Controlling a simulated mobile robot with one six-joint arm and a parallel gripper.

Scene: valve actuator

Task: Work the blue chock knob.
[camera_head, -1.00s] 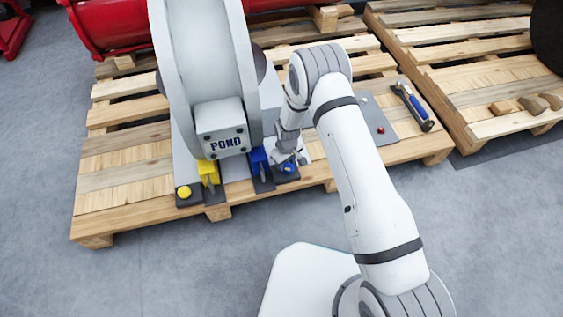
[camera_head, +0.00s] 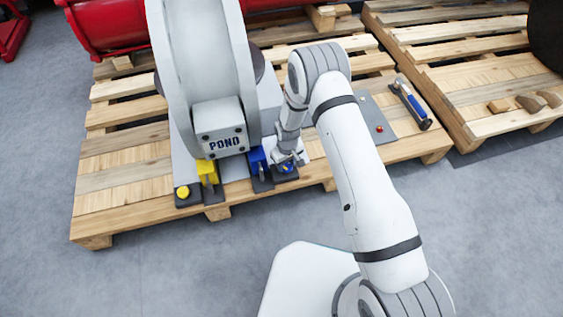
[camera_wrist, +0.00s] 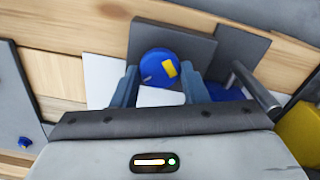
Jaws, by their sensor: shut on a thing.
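The blue chock knob (camera_wrist: 160,68) is round with a yellow mark. In the wrist view it sits on a dark grey base plate (camera_wrist: 200,52), between the two fingers of my gripper (camera_wrist: 158,80). The gripper is shut on the knob, with a finger at each side. In the head view my gripper (camera_head: 287,160) is at the knob (camera_head: 287,168), which is partly hidden by it. The blue chock (camera_head: 257,160) stands just left of the knob, and part of it shows in the wrist view (camera_wrist: 230,92) beside a grey bar.
A yellow chock (camera_head: 207,172) and yellow knob (camera_head: 183,192) are farther left. The large grey POND actuator (camera_head: 220,127) rises close by. A panel with a red button (camera_head: 379,129) and a blue-handled tool (camera_head: 410,105) lie right on the wooden pallet (camera_head: 120,185).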

